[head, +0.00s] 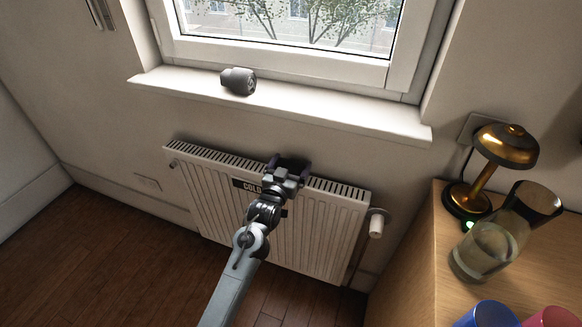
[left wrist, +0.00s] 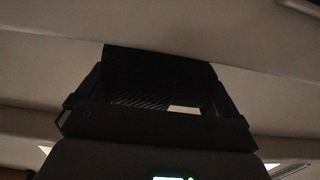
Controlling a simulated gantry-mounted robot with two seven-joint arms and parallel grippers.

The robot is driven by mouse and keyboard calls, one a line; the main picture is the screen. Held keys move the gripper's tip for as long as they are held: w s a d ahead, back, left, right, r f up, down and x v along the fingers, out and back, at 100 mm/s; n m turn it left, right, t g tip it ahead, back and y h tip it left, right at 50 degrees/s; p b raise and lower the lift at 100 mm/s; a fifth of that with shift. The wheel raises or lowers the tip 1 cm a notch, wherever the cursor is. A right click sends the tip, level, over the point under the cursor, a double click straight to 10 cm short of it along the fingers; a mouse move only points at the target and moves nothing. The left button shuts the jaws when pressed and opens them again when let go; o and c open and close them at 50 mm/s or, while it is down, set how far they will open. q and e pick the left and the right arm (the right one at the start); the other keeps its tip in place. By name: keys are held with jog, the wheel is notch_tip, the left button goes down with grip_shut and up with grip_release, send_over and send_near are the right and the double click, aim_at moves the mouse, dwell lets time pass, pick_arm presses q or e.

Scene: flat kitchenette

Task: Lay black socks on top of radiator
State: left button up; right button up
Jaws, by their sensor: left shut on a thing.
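The white radiator (head: 212,195) hangs on the wall below the window, with a slotted top grille and a dark label reading "COLD" on its front. My left gripper (head: 289,167) is at the radiator's top edge, right of its middle. It is shut on a dark bundle, which I take to be the black socks (left wrist: 155,70); in the left wrist view they span between the two fingers. In the head view the gripper mostly hides them. Whether they touch the grille I cannot tell. My right gripper is not in view.
A wooden cabinet (head: 420,262) at right carries a brass lamp (head: 507,147), a glass jug (head: 484,250), and blue (head: 488,315) and red (head: 553,317) items. The radiator top's left part is clear.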

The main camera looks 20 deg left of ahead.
pick_arm(q)
jog(key=shift+w+f, duration=0.1)
jog(key=o, duration=0.7)
jog(key=shift+c, duration=0.2)
